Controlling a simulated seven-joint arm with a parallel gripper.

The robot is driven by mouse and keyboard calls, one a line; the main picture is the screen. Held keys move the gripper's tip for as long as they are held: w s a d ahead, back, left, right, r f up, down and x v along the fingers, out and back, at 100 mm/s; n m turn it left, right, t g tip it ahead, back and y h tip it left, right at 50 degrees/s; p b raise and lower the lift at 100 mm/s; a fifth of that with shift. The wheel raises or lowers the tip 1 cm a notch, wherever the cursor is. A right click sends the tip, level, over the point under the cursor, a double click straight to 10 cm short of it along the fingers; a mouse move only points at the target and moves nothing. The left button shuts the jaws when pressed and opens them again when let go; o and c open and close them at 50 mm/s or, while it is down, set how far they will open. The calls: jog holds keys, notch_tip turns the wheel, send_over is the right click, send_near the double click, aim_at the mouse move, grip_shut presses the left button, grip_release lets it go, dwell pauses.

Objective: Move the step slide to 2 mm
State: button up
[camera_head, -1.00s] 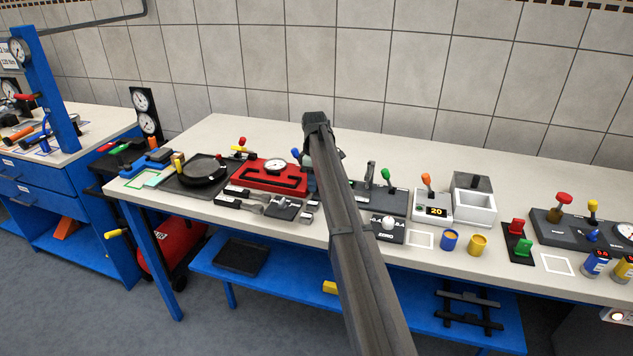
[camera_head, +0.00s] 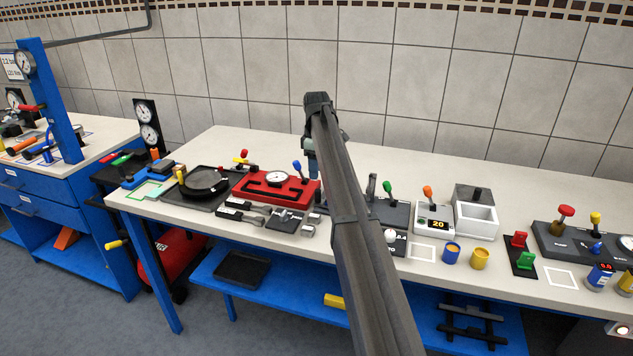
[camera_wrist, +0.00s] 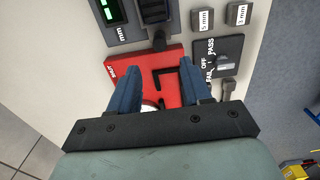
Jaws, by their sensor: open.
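In the wrist view, a dark grey unit with a green display marked "mm" (camera_wrist: 112,12) stands at the top, and a black ridged sliding piece (camera_wrist: 155,12) is on it. I take this piece to be the step slide; its exact reading is not legible. My gripper (camera_wrist: 158,72) has its two blue fingers spread, with nothing gripped between them, over the red fixture (camera_wrist: 148,72). The slide is beyond the fingertips. In the head view, my gripper (camera_head: 313,170) is above the right end of the red fixture (camera_head: 262,193); my arm hides much of the unit.
Blocks marked 5 mm (camera_wrist: 205,18) and 3 mm (camera_wrist: 238,14) and a PASS/OFF/FAIL switch (camera_wrist: 222,64) lie near the fixture. A green-knobbed lever (camera_head: 388,187) stands right of my arm. The back of the bench is clear.

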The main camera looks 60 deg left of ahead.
jog(key=shift+r, duration=2)
notch_tip(320, 180, up, 8)
